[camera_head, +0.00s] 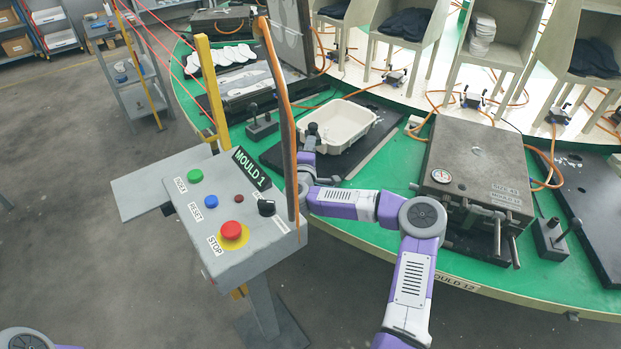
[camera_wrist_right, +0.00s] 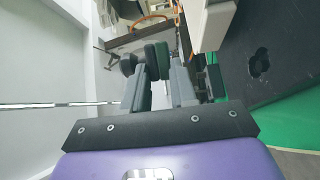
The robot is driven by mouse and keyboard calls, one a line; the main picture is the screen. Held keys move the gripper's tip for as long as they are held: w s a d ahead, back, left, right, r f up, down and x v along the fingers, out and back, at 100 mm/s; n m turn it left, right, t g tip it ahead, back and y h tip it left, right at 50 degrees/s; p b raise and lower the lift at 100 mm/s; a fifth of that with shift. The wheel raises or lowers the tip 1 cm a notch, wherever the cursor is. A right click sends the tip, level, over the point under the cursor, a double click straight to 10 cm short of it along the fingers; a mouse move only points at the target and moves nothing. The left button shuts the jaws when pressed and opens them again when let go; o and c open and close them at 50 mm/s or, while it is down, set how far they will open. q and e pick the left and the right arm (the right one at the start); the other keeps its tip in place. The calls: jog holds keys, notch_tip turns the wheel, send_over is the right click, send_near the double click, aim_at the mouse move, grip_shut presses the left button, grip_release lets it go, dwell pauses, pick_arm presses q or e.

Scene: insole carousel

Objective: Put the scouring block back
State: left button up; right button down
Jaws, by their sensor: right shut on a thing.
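My right gripper (camera_head: 313,133) reaches past the control box to the near left end of a white tray (camera_head: 372,121). In the right wrist view my right gripper (camera_wrist_right: 157,72) is shut on a dark green block (camera_wrist_right: 156,56), which looks like the scouring block. The block is held at the fingertips, with the white tray (camera_wrist_right: 208,24) close beside it on the right. In the head view the block cannot be made out clearly. My left gripper is out of view; only a bit of my left arm shows at the bottom left.
A closed grey mould (camera_head: 474,170) sits on the green carousel (camera_head: 395,235) to the right. Orange hoses run behind.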

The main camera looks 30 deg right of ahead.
notch_tip(320, 180, down, 11)
jog(key=b, duration=0.3)
jog(key=shift+r, duration=0.3)
jog(key=shift+f, duration=0.65)
jog(key=c, duration=0.9)
grip_release()
jog(key=shift+f, duration=0.1)
jog(key=shift+f, duration=0.1)
